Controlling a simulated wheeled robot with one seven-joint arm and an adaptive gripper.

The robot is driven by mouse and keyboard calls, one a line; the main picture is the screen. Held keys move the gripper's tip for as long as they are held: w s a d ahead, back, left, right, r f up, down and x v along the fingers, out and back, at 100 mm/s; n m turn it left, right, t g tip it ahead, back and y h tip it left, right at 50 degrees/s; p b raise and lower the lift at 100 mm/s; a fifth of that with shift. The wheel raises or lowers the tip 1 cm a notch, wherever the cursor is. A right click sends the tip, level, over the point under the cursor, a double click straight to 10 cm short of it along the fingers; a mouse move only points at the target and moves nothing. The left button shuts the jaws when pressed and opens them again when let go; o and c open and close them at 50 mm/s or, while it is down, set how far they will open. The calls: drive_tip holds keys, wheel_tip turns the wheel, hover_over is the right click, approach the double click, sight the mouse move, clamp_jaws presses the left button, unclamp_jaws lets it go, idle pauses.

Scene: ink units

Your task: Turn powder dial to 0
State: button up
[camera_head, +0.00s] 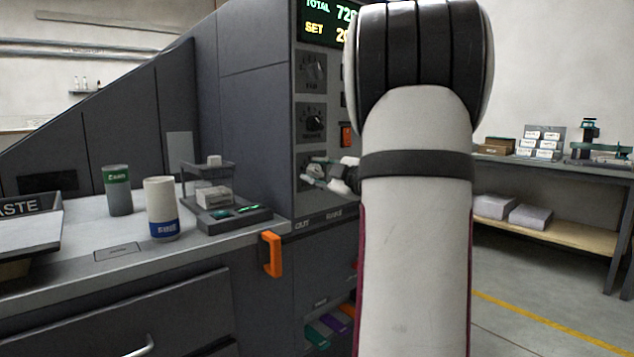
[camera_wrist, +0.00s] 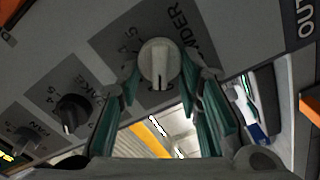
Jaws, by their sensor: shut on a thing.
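The powder dial (camera_wrist: 158,63) is a pale round knob with a raised ridge, on a dark plate whose partly hidden label ends in "DER". In the wrist view the ridge runs nearly straight up and down; the value it marks cannot be read. My gripper (camera_wrist: 159,78) has its green-padded fingers on either side of the knob, shut on it. In the head view my gripper (camera_head: 314,174) reaches the lowest of three dials on the dark panel, and its fingers cover most of that dial.
Two more dials, the upper (camera_head: 312,70) and the middle (camera_head: 312,121), sit above. A display (camera_head: 319,22) shows TOTAL and SET, partly hidden by my arm. A counter at left holds a green-labelled can (camera_head: 117,190), a blue-banded cup (camera_head: 161,209) and a small scale-like stand (camera_head: 232,216). An orange handle (camera_head: 271,254) juts out.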

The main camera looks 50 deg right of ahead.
drive_tip(key=shift+f+n+b, duration=0.25)
drive_tip(key=shift+n+b, duration=1.15)
drive_tip(key=shift+n, duration=0.2)
drive_tip(key=o, duration=1)
drive_tip(key=shift+r, duration=0.1)
drive_tip(key=shift+o, duration=0.2)
drive_tip(key=shift+s+a, duration=0.1)
drive_tip(key=v, duration=1.1)
drive_tip(key=shift+s, duration=0.4)
drive_tip(key=shift+w, duration=0.1)
